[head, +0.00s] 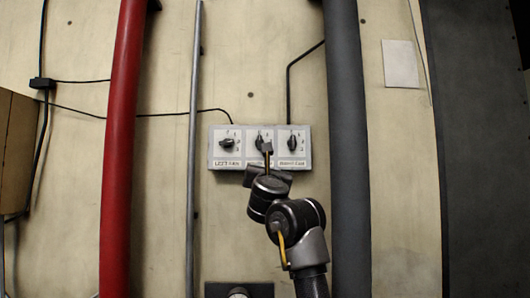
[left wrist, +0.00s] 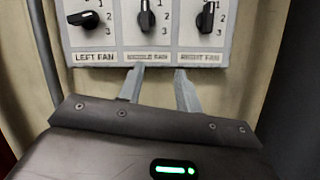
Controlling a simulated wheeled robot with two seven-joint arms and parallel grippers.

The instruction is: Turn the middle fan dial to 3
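A pale control panel (head: 218,162) on the wall carries three black dials. The middle fan dial (left wrist: 146,19) stands roughly upright, with 2 and 3 to its right; in the head view the dial (head: 259,136) is partly behind my gripper. My left gripper (head: 267,148) is in front of the panel's lower middle. In the left wrist view, its two fingers (left wrist: 159,70) are apart and empty, with tips near the panel's lower edge, below and right of the middle dial. Contact with the panel cannot be told. My right gripper is not in view.
The left fan dial (left wrist: 83,18) lies nearly sideways; the right fan dial (left wrist: 206,17) is near upright. A thin grey pipe (head: 195,120) and a red pipe (head: 122,130) run left of the panel. A thick grey pipe (head: 347,130) stands close on the right.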

